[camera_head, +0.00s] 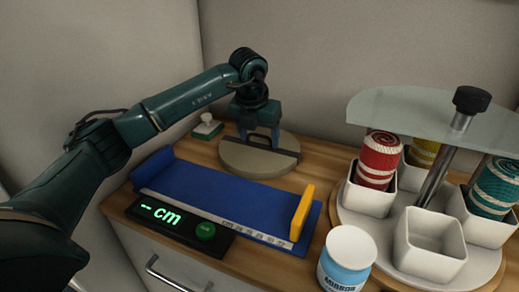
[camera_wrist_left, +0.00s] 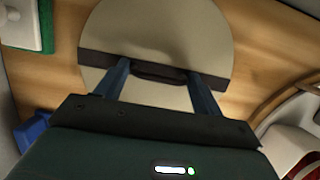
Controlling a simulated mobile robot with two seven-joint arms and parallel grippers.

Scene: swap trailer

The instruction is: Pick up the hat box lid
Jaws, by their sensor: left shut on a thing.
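The hat box lid (camera_head: 243,163) is a round beige disc with a dark band across it, at the back of the wooden counter. In the left wrist view the lid (camera_wrist_left: 165,25) fills the middle, with a dark handle (camera_wrist_left: 160,75) on its band. My left gripper (camera_head: 262,146) points down over the lid; its blue fingers stand either side of the handle and are shut on it. The lid looks level; I cannot tell whether it touches the counter. My right gripper is in neither view.
A blue measuring board (camera_head: 215,192) with a yellow end stop and a green "cm" display (camera_head: 165,219) lies in front. A small green-and-white block (camera_head: 207,127) sits behind left, near the wall.

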